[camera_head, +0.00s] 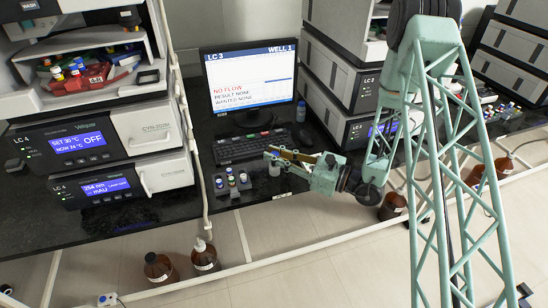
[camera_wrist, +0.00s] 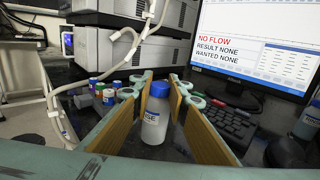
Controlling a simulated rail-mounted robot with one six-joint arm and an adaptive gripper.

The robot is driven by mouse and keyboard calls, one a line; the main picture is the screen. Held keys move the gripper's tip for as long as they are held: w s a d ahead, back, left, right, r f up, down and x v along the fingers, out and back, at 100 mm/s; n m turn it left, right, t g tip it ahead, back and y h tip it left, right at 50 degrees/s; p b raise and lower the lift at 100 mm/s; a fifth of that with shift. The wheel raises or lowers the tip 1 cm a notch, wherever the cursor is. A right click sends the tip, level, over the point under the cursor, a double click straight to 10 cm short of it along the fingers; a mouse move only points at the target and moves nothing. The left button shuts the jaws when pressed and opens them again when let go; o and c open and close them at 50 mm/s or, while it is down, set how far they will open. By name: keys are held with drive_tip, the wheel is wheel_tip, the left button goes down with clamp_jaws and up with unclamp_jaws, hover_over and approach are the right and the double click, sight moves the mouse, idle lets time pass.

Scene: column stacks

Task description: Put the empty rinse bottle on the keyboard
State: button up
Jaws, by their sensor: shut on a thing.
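My gripper (camera_head: 283,161) is shut on a small whitish bottle with a blue cap (camera_wrist: 154,114), upright between the wood-coloured finger pads. Only the end of its label, "SE", is readable; whether it is empty I cannot tell. In the head view the fingers hide most of the bottle. The black keyboard (camera_head: 240,148) lies on the bench in front of the monitor, beyond my gripper. In the wrist view the keyboard (camera_wrist: 230,124) is to the right of the bottle, partly behind the right finger. A second blue-capped bottle (camera_head: 301,111) stands right of the monitor.
The monitor (camera_head: 250,75) stands behind the keyboard and reads "NO FLOW". A black mouse (camera_head: 304,138) is right of the keyboard. A rack of small vials (camera_head: 232,184) stands left of my gripper. A pale hose (camera_head: 187,110) runs down beside the left instrument stack.

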drive_tip(key=shift+f, duration=0.3)
drive_tip(key=o, duration=0.7)
drive_tip(key=shift+r, duration=0.15)
drive_tip(key=shift+p+v, duration=1)
drive_tip(key=shift+v, duration=4.95)
